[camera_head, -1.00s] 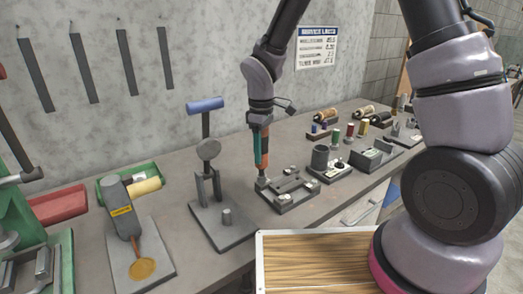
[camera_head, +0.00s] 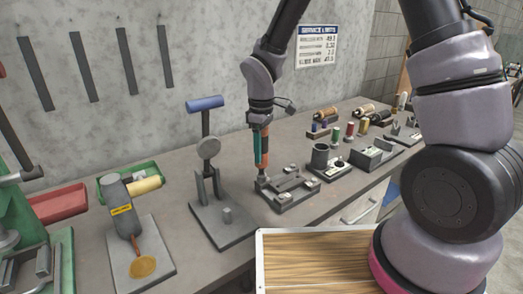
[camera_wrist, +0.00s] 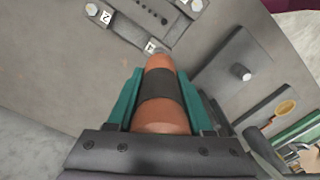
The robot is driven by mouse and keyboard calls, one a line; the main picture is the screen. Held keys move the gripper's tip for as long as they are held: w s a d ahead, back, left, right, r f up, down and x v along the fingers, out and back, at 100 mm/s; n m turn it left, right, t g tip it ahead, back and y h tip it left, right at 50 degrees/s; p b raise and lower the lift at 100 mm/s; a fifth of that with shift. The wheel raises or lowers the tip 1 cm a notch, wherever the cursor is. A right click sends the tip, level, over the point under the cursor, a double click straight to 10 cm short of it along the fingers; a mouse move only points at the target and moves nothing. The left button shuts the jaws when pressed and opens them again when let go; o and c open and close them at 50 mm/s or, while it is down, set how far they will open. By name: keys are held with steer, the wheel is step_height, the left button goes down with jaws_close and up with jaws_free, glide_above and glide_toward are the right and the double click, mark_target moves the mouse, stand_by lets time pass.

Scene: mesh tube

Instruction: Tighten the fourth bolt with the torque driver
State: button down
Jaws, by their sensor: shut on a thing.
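My gripper (camera_head: 261,160) is shut on the torque driver, which is orange with a black band (camera_wrist: 160,92). In the head view, the driver (camera_head: 265,146) stands about upright over the near-left corner of the grey bolt fixture (camera_head: 300,196). The wrist view looks down the driver between the teal fingers (camera_wrist: 160,105). Bolt heads show on the fixture there, one at the upper left (camera_wrist: 92,9) beside a label and one at the upper right (camera_wrist: 196,5). The driver hides its own tip and the bolt under it, so I cannot tell if they touch.
Left of the fixture stands a grey plate with a short peg (camera_head: 227,216) and a blue-handled upright tool (camera_head: 205,104). A block with a cup (camera_head: 320,156) and several spools are to the right. A wooden-topped surface (camera_head: 315,262) lies in front of the bench.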

steer(key=shift+r, duration=0.1)
steer(key=shift+r, duration=2.95)
